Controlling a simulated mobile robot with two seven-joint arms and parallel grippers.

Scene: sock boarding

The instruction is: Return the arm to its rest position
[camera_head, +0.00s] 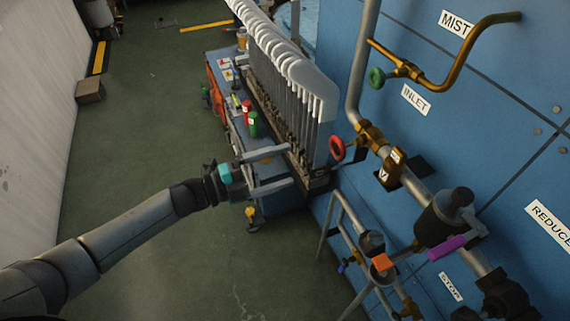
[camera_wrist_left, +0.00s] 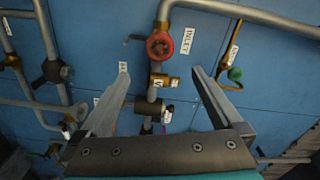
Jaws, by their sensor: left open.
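My left arm comes in from the lower left in the head view. My left gripper (camera_head: 289,167) has its two grey fingers spread apart with nothing between them. It is beside the near end of the row of grey boards with white edges (camera_head: 290,70), in front of the blue wall. In the left wrist view the open fingers (camera_wrist_left: 158,73) point at the blue wall, with the red handwheel (camera_wrist_left: 159,45) seen beyond the gap. The same red handwheel (camera_head: 336,148) is right of the fingers in the head view. My right gripper is in neither view.
Pipes with a green handwheel (camera_head: 377,77) and a purple lever (camera_head: 447,248) stand out from the blue wall panel (camera_head: 510,130). A cart carries a green bottle (camera_head: 254,124) and a red bottle (camera_head: 246,111). A cardboard box (camera_head: 89,91) lies at the left; the green floor (camera_head: 150,130) between is clear.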

